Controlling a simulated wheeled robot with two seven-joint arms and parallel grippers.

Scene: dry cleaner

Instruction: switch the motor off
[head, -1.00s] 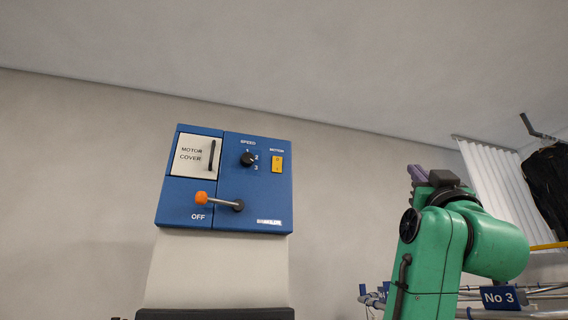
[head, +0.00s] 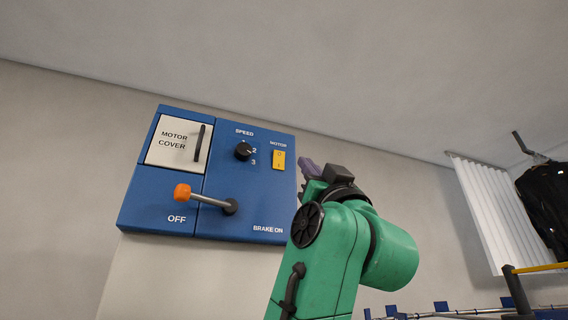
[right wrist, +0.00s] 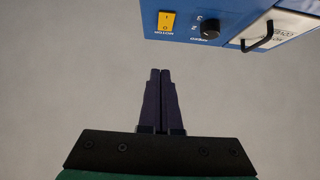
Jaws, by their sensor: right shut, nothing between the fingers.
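The blue control panel (head: 240,209) is on the left in the head view. Its yellow MOTOR switch (head: 279,159) sits at the upper right of the panel, marked O above and I below. It also shows in the right wrist view (right wrist: 166,22), at the top and upside down. My right gripper (head: 306,164) is just right of the panel in the head view, beside the switch and apart from it. In the right wrist view my right gripper (right wrist: 160,72) is shut and empty, its dark fingers pointing toward the switch with a gap between. My left gripper is out of view.
The panel also has a black SPEED knob (head: 243,151), a white motor cover (head: 174,142) with a dark handle, and a lever with an orange knob (head: 182,191) pointing left near OFF. A white curtain (head: 490,215), rails and dark clothing (head: 545,205) are at the right.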

